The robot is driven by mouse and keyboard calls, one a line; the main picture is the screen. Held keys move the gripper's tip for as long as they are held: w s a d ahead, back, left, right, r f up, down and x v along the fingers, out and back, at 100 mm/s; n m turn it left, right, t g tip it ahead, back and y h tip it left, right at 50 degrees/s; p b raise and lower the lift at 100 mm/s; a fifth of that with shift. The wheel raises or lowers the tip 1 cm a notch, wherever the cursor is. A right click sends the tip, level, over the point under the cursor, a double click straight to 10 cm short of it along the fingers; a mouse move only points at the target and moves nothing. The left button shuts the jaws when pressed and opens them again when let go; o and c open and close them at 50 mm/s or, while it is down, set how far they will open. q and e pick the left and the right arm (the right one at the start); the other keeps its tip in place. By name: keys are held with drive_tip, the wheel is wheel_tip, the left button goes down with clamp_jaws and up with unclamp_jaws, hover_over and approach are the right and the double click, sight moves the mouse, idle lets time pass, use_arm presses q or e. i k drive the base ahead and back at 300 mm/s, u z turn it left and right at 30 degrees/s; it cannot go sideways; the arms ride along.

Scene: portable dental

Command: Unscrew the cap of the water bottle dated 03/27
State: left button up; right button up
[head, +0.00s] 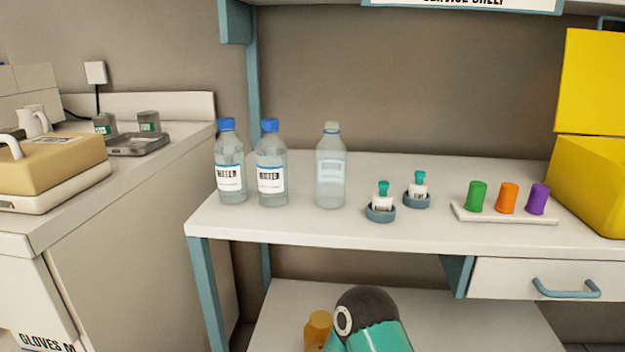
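Three clear water bottles stand upright on the white shelf top (330,225). The left bottle (230,168) and the middle bottle (271,170) have blue caps and white labels with dark print. The right bottle (330,172) has a pale, greyish cap and a faint bluish label. The dates are too small to read, so I cannot tell which bottle is dated 03/27. The caps sit on the bottle necks. Neither of my grippers is in view.
Two small teal-topped vials (383,195) (418,184) stand in round holders right of the bottles. A white rack (478,216) holds green, orange and purple cups. A yellow box (590,180) is at far right. An orange container (319,326) is low in front. Shelf front is clear.

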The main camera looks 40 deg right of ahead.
sight(271, 161)
drive_tip(key=k, duration=1.2)
drive_tip(key=z, duration=0.3)
drive_tip(key=i, duration=0.95)
drive_tip(key=z, duration=0.05)
